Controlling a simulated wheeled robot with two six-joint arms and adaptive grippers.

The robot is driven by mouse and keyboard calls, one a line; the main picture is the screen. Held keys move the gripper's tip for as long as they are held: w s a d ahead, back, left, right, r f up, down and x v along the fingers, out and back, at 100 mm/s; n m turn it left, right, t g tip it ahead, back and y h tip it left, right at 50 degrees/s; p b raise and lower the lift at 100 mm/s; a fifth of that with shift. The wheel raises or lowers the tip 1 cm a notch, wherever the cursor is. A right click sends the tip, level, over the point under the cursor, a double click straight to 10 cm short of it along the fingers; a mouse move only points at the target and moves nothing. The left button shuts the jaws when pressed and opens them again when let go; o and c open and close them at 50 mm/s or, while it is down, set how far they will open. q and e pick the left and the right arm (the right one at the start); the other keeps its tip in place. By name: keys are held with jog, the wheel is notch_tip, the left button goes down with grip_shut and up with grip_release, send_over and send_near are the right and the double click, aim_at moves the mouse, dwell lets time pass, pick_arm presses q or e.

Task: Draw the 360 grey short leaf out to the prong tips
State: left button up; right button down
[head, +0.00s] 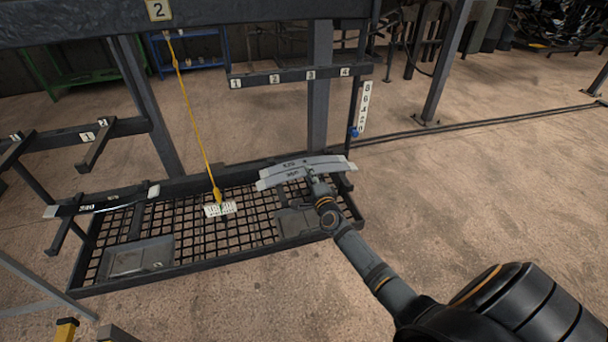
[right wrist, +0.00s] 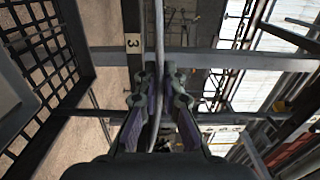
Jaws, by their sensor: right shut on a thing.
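Two light grey, slightly bowed leaves lie close together at the right end of the low rack in the head view: a nearer leaf (head: 283,178) and a farther leaf (head: 325,163). Both carry dark markings too small to read surely. My right gripper (head: 311,174) is at their near side, shut on a grey leaf. In the right wrist view, the leaf (right wrist: 159,45) runs edge-on between the fingers (right wrist: 157,100). A prong with label 3 (right wrist: 133,43) is beside it. The finger contact is small and partly hidden in the head view.
A mesh tray (head: 190,262) lies below the rack. A yellow strap (head: 195,115) hangs down with a white tag (head: 220,209). A dark leaf with white ends (head: 100,204) rests on the left prongs. A numbered bar (head: 300,75) and upright posts stand behind. The floor at right is clear.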

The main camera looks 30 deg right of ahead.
dwell(0.3)
jog(key=shift+r, duration=0.1)
jog(key=shift+s, duration=0.15)
jog(key=p+v, duration=0.2)
jog(key=v, duration=0.4)
jog(key=shift+s+r+p, duration=0.15)
jog(key=shift+s+p, duration=0.15)
jog(key=shift+p, duration=0.1)
dwell(0.8)
jog(key=shift+a, duration=0.2)
dwell(0.5)
jog(key=c, duration=1.4)
grip_release()
jog(key=shift+f, duration=0.25)
jog(key=v, duration=1.2)
